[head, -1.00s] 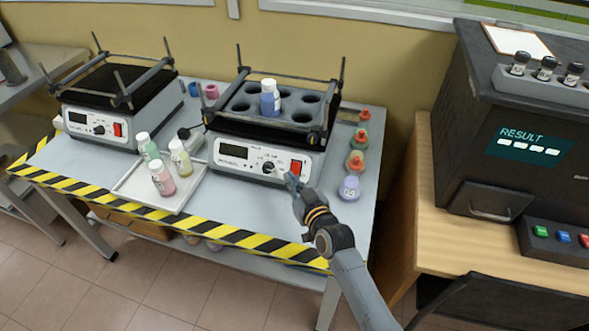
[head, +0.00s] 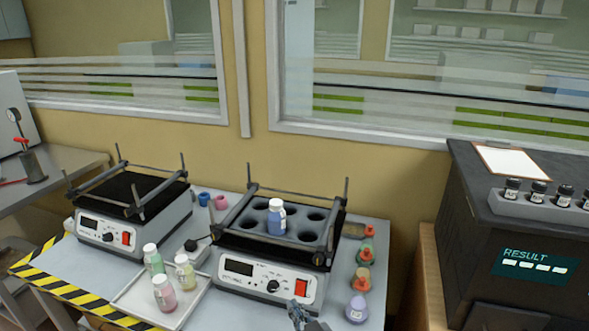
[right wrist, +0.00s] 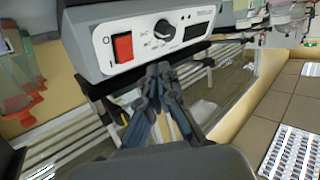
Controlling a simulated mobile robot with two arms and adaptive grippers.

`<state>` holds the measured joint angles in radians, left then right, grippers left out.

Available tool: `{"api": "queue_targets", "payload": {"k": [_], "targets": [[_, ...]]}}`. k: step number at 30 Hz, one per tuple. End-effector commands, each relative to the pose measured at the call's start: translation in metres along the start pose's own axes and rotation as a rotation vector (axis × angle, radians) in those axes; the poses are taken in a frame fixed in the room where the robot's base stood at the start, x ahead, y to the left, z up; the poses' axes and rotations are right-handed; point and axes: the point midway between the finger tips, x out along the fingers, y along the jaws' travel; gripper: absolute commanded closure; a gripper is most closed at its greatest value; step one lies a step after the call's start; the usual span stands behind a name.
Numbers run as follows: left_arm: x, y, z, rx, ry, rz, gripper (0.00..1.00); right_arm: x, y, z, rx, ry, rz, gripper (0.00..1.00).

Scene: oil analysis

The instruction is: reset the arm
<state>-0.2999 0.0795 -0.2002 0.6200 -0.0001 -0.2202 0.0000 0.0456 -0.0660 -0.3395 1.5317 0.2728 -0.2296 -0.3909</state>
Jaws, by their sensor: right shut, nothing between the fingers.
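My right gripper (head: 303,308) is at the bottom of the head view, just in front of the right shaker (head: 228,282) near its red switch (head: 300,287). In the right wrist view the gripper (right wrist: 160,72) is shut and empty, with its fingertips below the dial on the shaker's front panel (right wrist: 95,45). Whether it touches the panel is not clear. A blue bottle (head: 277,220) with a white cap stands in the shaker's holed rack (head: 255,222). My left gripper is out of view.
A tray (head: 133,297) with three capped bottles sits left of the right shaker. A second shaker (head: 103,235) stands further left. Orange-, green- and purple-toned flasks (head: 357,309) line the right side. The dark analyser (head: 480,265) stands at far right.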

Motion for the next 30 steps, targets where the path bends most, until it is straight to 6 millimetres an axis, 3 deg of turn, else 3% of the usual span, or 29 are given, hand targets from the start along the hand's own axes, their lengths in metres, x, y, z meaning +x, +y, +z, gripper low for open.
{"api": "queue_targets", "payload": {"k": [5,12,18,30], "targets": [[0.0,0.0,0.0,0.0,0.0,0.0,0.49,-0.055,0.008,0.04,0.038,-0.207,-0.019,1.0],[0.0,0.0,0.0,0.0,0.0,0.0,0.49,-0.178,0.026,0.093,0.11,-0.601,0.018,1.0],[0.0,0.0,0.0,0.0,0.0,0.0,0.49,-0.251,0.036,0.106,0.148,-0.8,0.071,1.0],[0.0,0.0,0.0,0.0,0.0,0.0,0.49,-0.358,0.046,0.107,0.201,-1.064,0.179,1.0]]}}
